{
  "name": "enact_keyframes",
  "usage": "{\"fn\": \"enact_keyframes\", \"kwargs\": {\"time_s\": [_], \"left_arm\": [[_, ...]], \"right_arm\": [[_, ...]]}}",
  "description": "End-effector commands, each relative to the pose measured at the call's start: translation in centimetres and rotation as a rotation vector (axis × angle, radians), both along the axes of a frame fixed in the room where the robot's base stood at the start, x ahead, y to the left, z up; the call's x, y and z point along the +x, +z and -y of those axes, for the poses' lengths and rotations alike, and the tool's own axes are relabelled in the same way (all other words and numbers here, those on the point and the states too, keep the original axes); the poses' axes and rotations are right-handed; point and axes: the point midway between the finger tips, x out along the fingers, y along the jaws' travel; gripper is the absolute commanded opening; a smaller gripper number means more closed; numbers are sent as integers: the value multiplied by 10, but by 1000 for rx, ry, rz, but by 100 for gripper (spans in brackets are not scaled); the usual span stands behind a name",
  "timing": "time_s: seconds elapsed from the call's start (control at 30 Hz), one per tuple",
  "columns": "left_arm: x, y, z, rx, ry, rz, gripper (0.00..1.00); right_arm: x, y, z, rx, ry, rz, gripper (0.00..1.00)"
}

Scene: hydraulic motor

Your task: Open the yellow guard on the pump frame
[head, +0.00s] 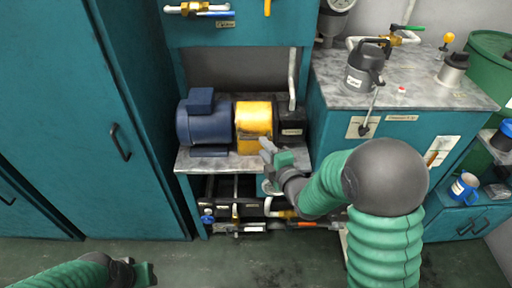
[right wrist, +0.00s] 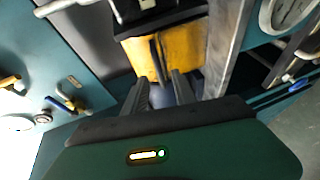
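The yellow guard (head: 253,122) sits on the pump frame between the blue motor (head: 202,122) and a black block (head: 290,124). Its front is upright. In the right wrist view the yellow guard (right wrist: 180,52) lies just beyond my fingers, with a dark narrow bar on it. My right gripper (head: 266,148) is at the guard's lower front edge. In the right wrist view the right gripper (right wrist: 162,84) has its two fingers apart with nothing clearly held; contact with the guard cannot be told. My left gripper (head: 145,274) is low at the bottom left, far from the guard.
The pump frame's grey shelf (head: 180,160) has pipes and fittings below it. A counter (head: 425,92) at right carries a grey jug (head: 365,68). A tall teal cabinet (head: 90,120) stands at left. The floor in front is clear.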

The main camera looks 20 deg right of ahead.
Motion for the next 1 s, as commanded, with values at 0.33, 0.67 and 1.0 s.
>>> {"fn": "enact_keyframes", "kwargs": {"time_s": [0.33,0.67,1.0], "left_arm": [[0,-16,0,0,0,-1,36],[0,-16,0,0,0,-1,36],[0,-16,0,0,0,-1,36]], "right_arm": [[62,-12,-9,1,2,1,32],[66,-12,-9,0,1,0,28],[66,-13,-10,0,2,-1,0]]}}
